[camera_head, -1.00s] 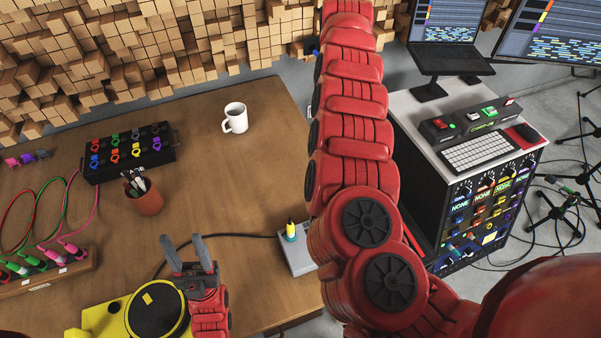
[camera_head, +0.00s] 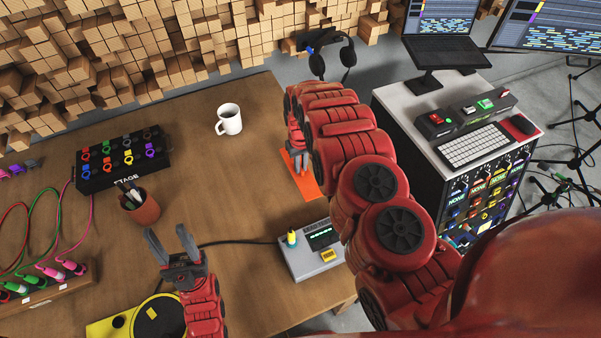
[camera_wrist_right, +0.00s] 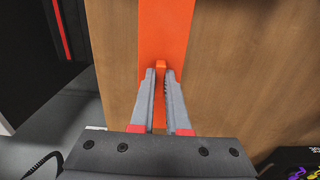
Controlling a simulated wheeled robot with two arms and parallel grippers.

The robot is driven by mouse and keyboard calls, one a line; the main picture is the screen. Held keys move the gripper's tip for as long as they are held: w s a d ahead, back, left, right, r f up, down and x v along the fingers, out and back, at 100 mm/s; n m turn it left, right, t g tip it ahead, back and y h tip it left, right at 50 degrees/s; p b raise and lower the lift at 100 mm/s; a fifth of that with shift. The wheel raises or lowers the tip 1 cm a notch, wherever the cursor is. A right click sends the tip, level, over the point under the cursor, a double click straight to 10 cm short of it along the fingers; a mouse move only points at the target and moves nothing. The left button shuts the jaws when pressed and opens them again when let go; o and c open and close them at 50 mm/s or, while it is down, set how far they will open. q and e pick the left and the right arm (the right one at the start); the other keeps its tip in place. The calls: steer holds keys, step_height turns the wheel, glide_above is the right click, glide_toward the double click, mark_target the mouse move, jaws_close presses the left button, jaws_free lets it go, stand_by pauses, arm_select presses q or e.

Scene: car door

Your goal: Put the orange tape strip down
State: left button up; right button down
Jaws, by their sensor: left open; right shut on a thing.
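The orange tape strip (camera_head: 306,184) shows in the head view at the right side of the wooden table, partly hidden by my right arm. In the right wrist view the strip (camera_wrist_right: 166,30) runs along the wood from the top edge down between the fingers. My right gripper (camera_head: 295,155) is shut on a small raised orange part of it, seen between the fingertips in the wrist view (camera_wrist_right: 160,74). I cannot tell whether the whole strip touches the tabletop. My left gripper (camera_head: 168,240) is open and empty over the table's front, above a yellow device.
A white mug (camera_head: 229,120) stands left of the strip. A grey box with a yellow plug (camera_head: 310,250) sits near the table's right edge. A pen cup (camera_head: 142,206) and a knob box (camera_head: 122,158) stand further left. The middle of the table is mostly clear.

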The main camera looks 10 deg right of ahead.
mark_target(301, 175)
steer(key=shift+s+f, duration=0.1)
steer(key=shift+f, duration=0.5)
steer(key=shift+f+p, duration=0.3)
steer(key=shift+f, duration=0.3)
step_height(301, 175, down, 2)
steer(key=shift+f, duration=0.35)
steer(key=shift+f, duration=0.15)
steer(key=c, duration=0.9)
jaws_free()
